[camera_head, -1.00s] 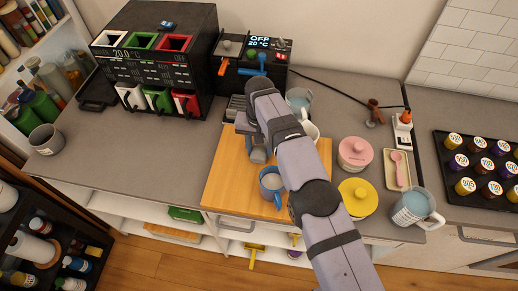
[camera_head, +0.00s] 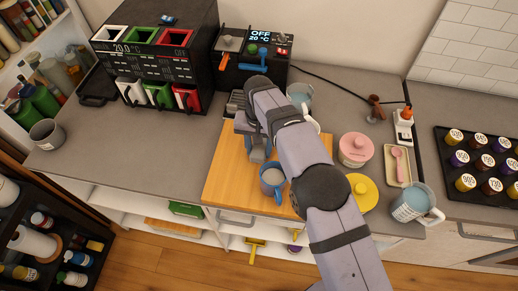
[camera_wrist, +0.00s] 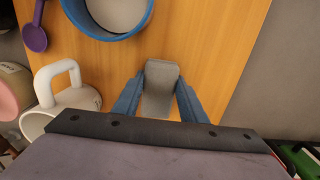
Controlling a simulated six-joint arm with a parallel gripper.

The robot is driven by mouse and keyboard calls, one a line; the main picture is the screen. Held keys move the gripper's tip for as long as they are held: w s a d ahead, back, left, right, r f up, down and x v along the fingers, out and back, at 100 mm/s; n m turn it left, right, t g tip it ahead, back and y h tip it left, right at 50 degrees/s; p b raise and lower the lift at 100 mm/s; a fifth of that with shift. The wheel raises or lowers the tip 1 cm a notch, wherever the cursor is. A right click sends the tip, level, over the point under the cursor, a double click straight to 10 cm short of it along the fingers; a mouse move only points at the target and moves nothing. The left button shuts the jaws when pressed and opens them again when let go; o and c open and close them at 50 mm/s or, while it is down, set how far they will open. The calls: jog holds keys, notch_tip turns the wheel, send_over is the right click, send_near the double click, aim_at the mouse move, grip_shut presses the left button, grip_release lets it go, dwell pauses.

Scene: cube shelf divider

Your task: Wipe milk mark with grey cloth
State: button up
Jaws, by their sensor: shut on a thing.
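My gripper (camera_head: 258,150) is over the left part of a wooden board (camera_head: 225,175), left of and behind a blue mug (camera_head: 272,182). In the wrist view, its blue fingers (camera_wrist: 160,90) are shut on a small grey folded piece, the grey cloth (camera_wrist: 162,76). The cloth is over the board; I cannot tell if it touches the wood. The blue mug (camera_wrist: 110,18) is ahead and to the left in the wrist view. I see no clear milk mark; my gripper and arm hide part of the board.
A white mug (camera_wrist: 60,105) is near my gripper in the wrist view. The pink jar (camera_head: 356,150), yellow-lidded jar (camera_head: 358,192) and large measuring mug (camera_head: 416,205) stand to the right. A black coffee machine (camera_head: 252,62) is behind. The left counter (camera_head: 130,150) is mostly clear.

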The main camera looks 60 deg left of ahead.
jog(key=shift+w+a+f, duration=0.15)
jog(key=shift+w+a, duration=0.4)
jog(key=shift+w, duration=0.1)
jog(key=shift+r+p, duration=0.6)
jog(key=shift+r, duration=0.35)
jog(key=shift+a, duration=0.1)
